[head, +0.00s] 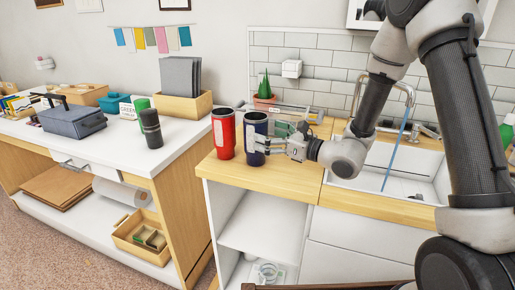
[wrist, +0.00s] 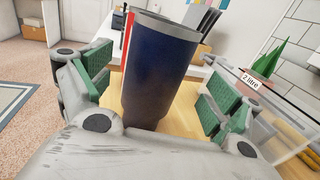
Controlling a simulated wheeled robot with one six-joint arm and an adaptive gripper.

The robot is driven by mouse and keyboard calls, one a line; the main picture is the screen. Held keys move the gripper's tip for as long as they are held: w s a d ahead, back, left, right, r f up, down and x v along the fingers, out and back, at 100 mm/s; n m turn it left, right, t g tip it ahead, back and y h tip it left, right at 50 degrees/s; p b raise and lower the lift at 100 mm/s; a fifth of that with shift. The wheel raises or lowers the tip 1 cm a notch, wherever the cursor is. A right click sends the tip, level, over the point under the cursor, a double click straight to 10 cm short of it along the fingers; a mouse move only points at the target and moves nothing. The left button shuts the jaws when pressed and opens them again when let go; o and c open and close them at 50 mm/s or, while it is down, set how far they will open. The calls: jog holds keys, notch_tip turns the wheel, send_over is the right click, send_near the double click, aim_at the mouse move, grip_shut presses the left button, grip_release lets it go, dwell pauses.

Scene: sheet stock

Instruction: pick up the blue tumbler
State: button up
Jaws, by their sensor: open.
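The blue tumbler (head: 257,139) stands upright on the wooden counter, with a steel rim and a pale label on its side. In the wrist view the blue tumbler (wrist: 158,70) fills the middle, between the green pads of my gripper (wrist: 155,100). My gripper (head: 268,143) is open, with a finger to each side of the tumbler. A gap shows between the pads and the tumbler in the wrist view. The near finger hides part of the tumbler in the head view. A red tumbler (head: 223,134) stands close to its left.
A clear bin labelled 2 litre (wrist: 285,105) is close to the right finger in the wrist view. A potted plant (head: 264,88) stands behind. The sink (head: 405,165) is to the right. A black tumbler (head: 151,129) stands on the white bench at left. The counter's front edge is clear.

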aim_at(256, 130)
jog(key=x, duration=0.4)
jog(key=shift+a+r, duration=0.25)
jog(key=shift+a, duration=0.1)
jog(key=c, duration=1.7)
notch_tip(256, 130, up, 10)
